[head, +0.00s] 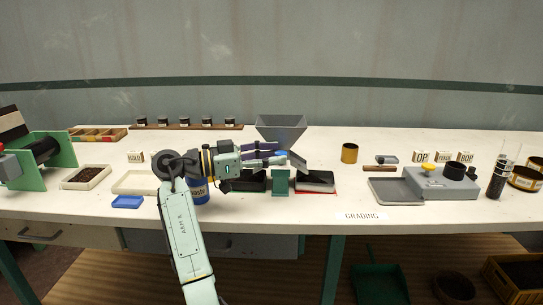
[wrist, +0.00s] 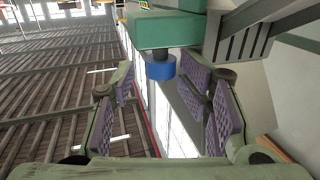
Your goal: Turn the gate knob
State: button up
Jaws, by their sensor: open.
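A blue round knob (wrist: 160,67) sits on a short dark shaft under a green block (wrist: 165,30) in the wrist view. In the head view a bit of blue, likely this knob (head: 281,154), shows below the grey hopper (head: 281,128), partly hidden by my fingers. My gripper (head: 275,154) reaches right toward the hopper's base. Its fingers are open, with purple pads (wrist: 213,110) to either side of the knob's line in the wrist view. The knob appears just beyond the fingertips; I cannot tell whether they touch it.
Below the hopper stand a green post (head: 280,184), a black tray (head: 249,182) and a red-edged tray (head: 316,182). A blue "waste" tub (head: 199,192) is beneath my arm.

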jog(key=shift+a, duration=0.1)
jog(key=v, duration=0.8)
